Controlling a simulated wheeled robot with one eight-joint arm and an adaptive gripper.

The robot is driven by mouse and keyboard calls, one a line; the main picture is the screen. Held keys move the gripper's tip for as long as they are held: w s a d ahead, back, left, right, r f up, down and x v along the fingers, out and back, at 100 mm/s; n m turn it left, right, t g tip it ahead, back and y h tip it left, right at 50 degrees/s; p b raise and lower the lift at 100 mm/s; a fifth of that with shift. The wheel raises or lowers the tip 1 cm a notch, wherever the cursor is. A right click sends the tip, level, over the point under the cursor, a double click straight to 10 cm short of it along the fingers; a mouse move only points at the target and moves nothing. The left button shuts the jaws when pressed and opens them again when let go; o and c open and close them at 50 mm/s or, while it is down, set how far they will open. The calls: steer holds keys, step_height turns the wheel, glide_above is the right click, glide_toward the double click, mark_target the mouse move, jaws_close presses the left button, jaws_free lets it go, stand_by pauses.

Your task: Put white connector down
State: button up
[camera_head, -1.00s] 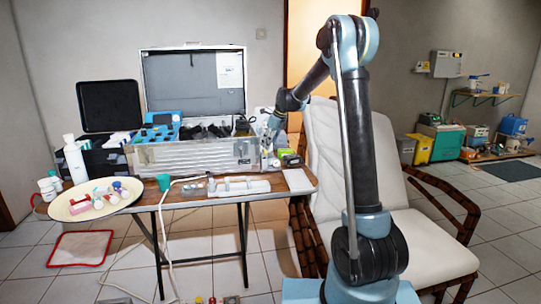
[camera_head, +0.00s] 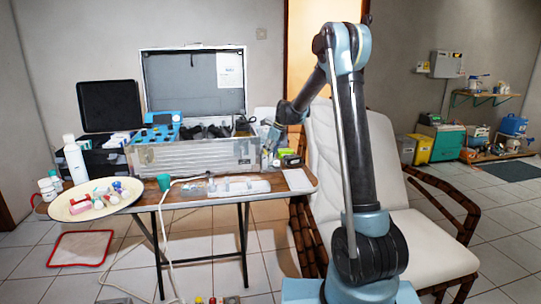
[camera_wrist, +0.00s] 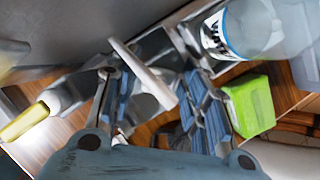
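The white connector (camera_wrist: 146,74) is a pale elongated piece lying slantwise between the two blue-padded fingers of my gripper (camera_wrist: 160,103) in the wrist view. The fingers stand apart with the piece between them, and its lower end meets the right pad. Its exact contact with the left pad is hard to make out. In the head view my gripper (camera_head: 271,138) is at the right end of the metal case (camera_head: 195,156), above the folding table's right side. The connector is too small to tell there.
A white tray (camera_head: 258,186) lies at the table's front. A green box (camera_wrist: 250,105) and a clear container with a blue rim (camera_wrist: 243,28) are close to the right finger. A round plate (camera_head: 75,212) holds several small items on the left. A padded chair (camera_head: 420,230) stands right of the table.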

stand_by(0.3)
steer(key=v, duration=1.2)
steer(key=s+d+r+n, duration=0.3)
steer(key=s+d+n, duration=0.4)
steer(key=s, duration=0.5)
steer(key=s+d+f+n+h, duration=0.1)
steer(key=s+d+f+n, duration=0.2)
steer(key=s, duration=0.6)
steer(key=s+d+f+n+h, duration=0.1)
steer(key=s+d+f+n, duration=0.1)
steer(key=s+d+n, duration=0.35)
steer(key=s+d+f+n+h, duration=0.15)
steer(key=s+d, duration=0.25)
steer(key=s, duration=0.7)
steer(key=s+d+f+n, duration=0.5)
steer(key=s+f+n, duration=0.2)
steer(key=s+f, duration=0.3)
steer(key=s, duration=0.2)
steer(key=shift+s+f, duration=0.25)
steer(key=shift+s, duration=0.1)
